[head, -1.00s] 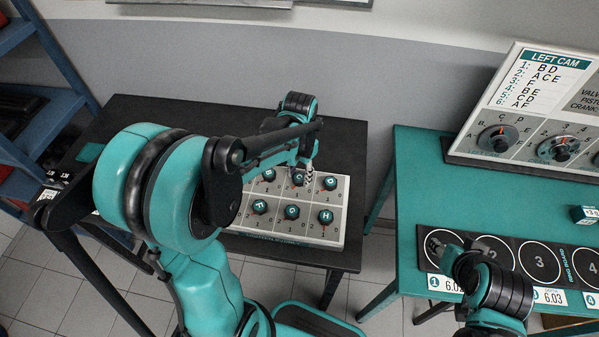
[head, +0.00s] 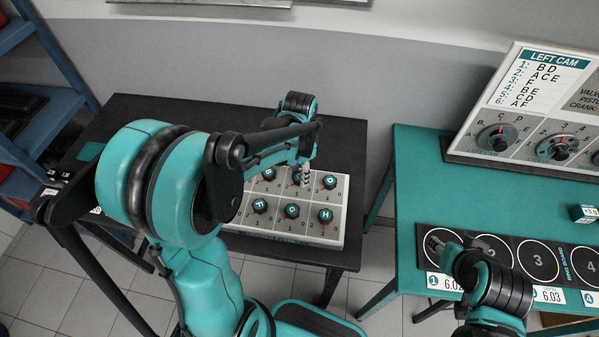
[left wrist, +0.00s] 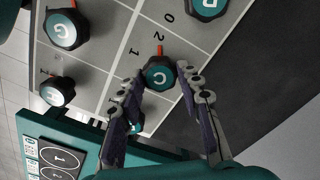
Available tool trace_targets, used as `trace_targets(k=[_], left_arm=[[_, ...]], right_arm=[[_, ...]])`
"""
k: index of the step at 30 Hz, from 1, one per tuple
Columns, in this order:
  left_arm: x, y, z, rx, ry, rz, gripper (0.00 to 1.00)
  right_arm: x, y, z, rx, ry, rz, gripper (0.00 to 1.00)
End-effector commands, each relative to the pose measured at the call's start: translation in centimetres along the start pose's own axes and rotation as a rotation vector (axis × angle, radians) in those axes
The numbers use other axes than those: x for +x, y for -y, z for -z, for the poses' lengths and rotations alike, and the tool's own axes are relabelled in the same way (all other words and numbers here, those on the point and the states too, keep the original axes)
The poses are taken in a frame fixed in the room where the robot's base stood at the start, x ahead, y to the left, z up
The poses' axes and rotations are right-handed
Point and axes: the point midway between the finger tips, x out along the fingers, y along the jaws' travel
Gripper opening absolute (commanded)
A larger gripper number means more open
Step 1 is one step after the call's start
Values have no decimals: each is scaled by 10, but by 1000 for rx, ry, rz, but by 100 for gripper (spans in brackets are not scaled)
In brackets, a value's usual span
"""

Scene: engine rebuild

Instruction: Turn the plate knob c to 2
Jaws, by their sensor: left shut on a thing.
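Knob C (left wrist: 159,74) is a dark round knob with a teal top and a red pointer, on a pale plate (head: 341,213) of lettered knobs. In the left wrist view its pointer points at the printed 2 beside it. My left gripper (left wrist: 162,84) has one finger on each side of knob C and is shut on it. In the head view my left gripper (head: 304,174) comes down over the plate's back row and hides most of knob C. My right gripper (head: 437,243) is over the ring board; its fingers are too unclear to judge.
Knob D (head: 328,181) and knob G (head: 291,211) are close neighbours of knob C. The plate lies on a black table (head: 345,140). A teal bench (head: 420,165) at the right carries the ring board (head: 512,240) and a sign panel (head: 520,95).

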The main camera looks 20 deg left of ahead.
Motion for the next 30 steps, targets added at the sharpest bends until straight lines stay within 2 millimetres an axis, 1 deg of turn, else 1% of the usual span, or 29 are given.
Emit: trace_targets(k=[3, 4, 5, 6, 15, 19, 23, 30], left_arm=[[0, 0, 0, -1, 0, 0, 6], [0, 0, 0, -1, 0, 0, 38], [0, 0, 0, -1, 0, 0, 46], [0, 0, 0, -1, 0, 0, 56], [0, 0, 0, -1, 0, 0, 56], [-10, 0, 0, -1, 0, 0, 56], [-33, 0, 0, -1, 0, 0, 56], [-86, 0, 0, -1, 0, 0, 56]], right_arm=[[0, 0, 0, 0, 0, 0, 40], [0, 0, 0, 0, 0, 0, 40], [0, 0, 0, 0, 0, 0, 40], [0, 0, 0, 0, 0, 0, 40], [0, 0, 0, 0, 0, 0, 40], [0, 0, 0, 0, 0, 0, 40], [0, 0, 0, 0, 0, 0, 40], [0, 0, 0, 0, 0, 0, 40]])
